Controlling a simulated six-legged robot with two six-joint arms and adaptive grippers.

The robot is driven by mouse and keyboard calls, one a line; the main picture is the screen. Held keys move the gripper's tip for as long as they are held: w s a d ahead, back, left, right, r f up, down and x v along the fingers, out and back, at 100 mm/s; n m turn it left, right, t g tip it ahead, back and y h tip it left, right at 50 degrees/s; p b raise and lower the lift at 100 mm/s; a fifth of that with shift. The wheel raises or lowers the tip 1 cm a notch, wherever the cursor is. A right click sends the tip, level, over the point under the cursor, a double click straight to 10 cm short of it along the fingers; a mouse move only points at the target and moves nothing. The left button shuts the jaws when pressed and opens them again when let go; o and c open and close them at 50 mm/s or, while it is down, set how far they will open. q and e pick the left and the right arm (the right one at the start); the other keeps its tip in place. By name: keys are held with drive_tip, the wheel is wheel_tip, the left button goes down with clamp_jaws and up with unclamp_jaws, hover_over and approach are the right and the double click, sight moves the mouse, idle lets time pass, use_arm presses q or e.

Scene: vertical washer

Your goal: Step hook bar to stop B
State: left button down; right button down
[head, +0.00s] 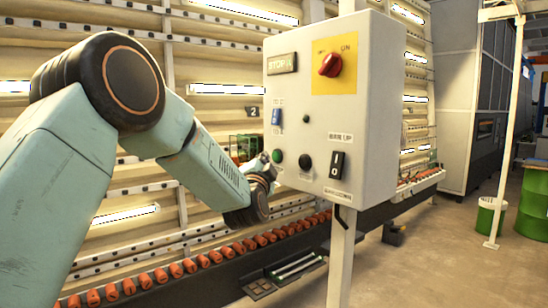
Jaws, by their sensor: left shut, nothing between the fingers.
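A grey control box (333,100) stands on a pale post. Its small display (282,63) appears to read STOP A. A red rotary switch (330,64) sits on a yellow plate. Below are a blue switch (277,117), a green button (277,156), a black round knob (305,161) and a black rocker switch (337,164). My left gripper (264,162) is shut and empty, close to the green button at the box's lower left; I cannot tell whether it touches. I cannot pick out the hook bar for certain. My right gripper is not in view.
The washer's slatted wall (210,60) with lit strips stands behind the box. A row of orange rollers (205,261) runs along its foot. The post (341,260) stands in front. Green drums (533,210) stand at the right, with open floor before them.

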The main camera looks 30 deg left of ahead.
use_arm(q)
drive_tip(key=shift+w+f, duration=0.1)
drive_tip(key=shift+w, duration=0.1)
drive_tip(key=shift+s, duration=0.2)
drive_tip(key=shift+r, duration=0.2)
drive_tip(key=shift+w+d+f, duration=0.15)
drive_tip(key=shift+w+d, duration=0.05)
drive_tip(key=shift+w, duration=0.3)
drive_tip(key=shift+s+a, duration=0.1)
drive_tip(key=shift+s, duration=0.15)
drive_tip(key=shift+w, duration=0.15)
